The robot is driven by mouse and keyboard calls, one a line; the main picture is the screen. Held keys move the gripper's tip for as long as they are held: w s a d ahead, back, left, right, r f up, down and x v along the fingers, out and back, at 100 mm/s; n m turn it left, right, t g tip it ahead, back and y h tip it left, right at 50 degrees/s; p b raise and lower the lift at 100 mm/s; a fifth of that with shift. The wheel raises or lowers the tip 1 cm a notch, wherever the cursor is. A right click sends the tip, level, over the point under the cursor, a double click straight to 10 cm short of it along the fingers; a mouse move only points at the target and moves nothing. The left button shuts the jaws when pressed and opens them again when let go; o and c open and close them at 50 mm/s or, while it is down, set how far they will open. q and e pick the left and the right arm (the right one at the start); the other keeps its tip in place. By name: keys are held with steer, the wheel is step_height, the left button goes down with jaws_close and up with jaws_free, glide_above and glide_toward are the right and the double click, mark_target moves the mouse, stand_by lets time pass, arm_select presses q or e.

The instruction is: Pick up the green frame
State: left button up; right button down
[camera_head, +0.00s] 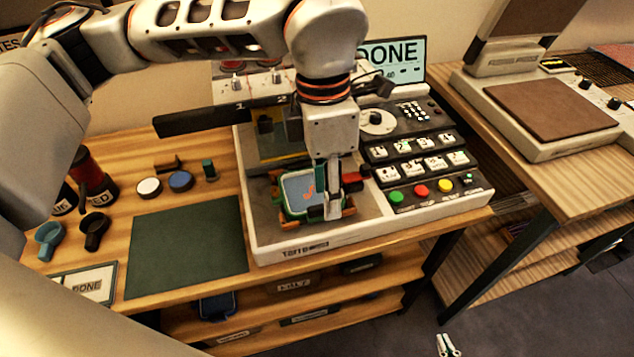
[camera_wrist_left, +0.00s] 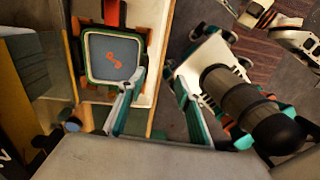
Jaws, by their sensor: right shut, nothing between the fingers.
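The green frame (camera_head: 289,206) has rounded corners and a grey-blue panel with a red mark. It sits on the light grey machine tray, with orange-red and dark parts around its edges. In the left wrist view the green frame (camera_wrist_left: 87,66) shows at upper left, beside one finger. My left gripper (camera_head: 333,208) points down at the frame's right side. Its fingers (camera_wrist_left: 153,75) are apart with nothing seen between them; whether one touches the frame I cannot tell. My right gripper (camera_head: 447,345) is shut and empty, low over the floor at the bottom edge.
A control panel (camera_head: 415,150) with coloured buttons stands right of the frame. A second table (camera_head: 575,180) with a brown-topped machine stands at right.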

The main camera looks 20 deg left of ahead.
mark_target(316, 205)
arm_select(q)
steer(key=shift+w+a+r+t+y, duration=0.15)
steer(key=shift+w+a+t+y, duration=0.2)
steer(key=shift+w+a, duration=0.65)
step_height(316, 205, down, 7)
steer(key=shift+s+a+f, duration=0.1)
steer(key=shift+a+f, duration=0.05)
steer(key=shift+f, duration=0.05)
jaws_close()
